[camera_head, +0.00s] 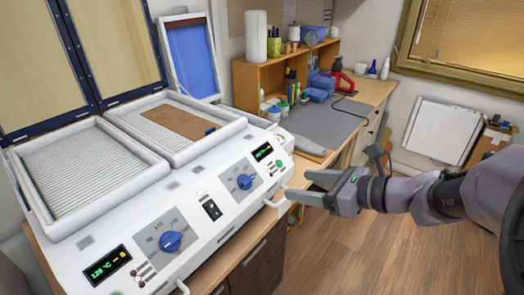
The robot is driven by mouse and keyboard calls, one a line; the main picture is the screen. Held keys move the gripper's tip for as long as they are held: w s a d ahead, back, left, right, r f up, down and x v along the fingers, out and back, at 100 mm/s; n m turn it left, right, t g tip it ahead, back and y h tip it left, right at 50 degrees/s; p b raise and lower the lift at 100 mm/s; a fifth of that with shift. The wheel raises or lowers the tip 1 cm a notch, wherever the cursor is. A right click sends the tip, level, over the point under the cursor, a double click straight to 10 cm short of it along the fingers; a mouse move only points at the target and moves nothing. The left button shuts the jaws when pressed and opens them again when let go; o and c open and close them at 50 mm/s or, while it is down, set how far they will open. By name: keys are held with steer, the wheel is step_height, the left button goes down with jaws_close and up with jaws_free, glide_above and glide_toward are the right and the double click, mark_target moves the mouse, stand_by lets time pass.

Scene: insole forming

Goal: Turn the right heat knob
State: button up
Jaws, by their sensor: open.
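The white forming machine (155,222) stands on a wooden counter at the left. Its right heat knob (245,181) is blue with a pointer, on a grey dial plate beside a small green-lit display (263,151). The left heat knob (171,241) is also blue, nearer the front left, with a display (106,266) that seems to read 120 °C. My gripper (296,186) is open and empty. It reaches in from the right, its fingers pointing left toward the machine's front edge. In the picture it is right of the right knob and apart from it.
A black rocker switch (212,209) sits between the knobs. White handles (277,200) stick out from the machine's front edge near my fingers. A brown sheet (178,120) lies on the right bed. A desk with a grey mat (318,120) and shelf stands behind. Open floor (370,255) lies below my arm.

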mark_target(250, 180)
steer(key=b+x, duration=0.1)
steer(key=x, duration=0.4)
steer(key=b+x, duration=0.1)
steer(key=x, duration=0.4)
steer(key=b+x, duration=0.1)
steer(key=x, duration=0.4)
steer(key=shift+s+a+f, duration=0.25)
steer(key=shift+s+f, duration=0.05)
steer(key=shift+s, duration=0.05)
steer(key=shift+w+a+b, duration=0.3)
steer(key=shift+c, duration=0.4)
steer(key=c, duration=1.3)
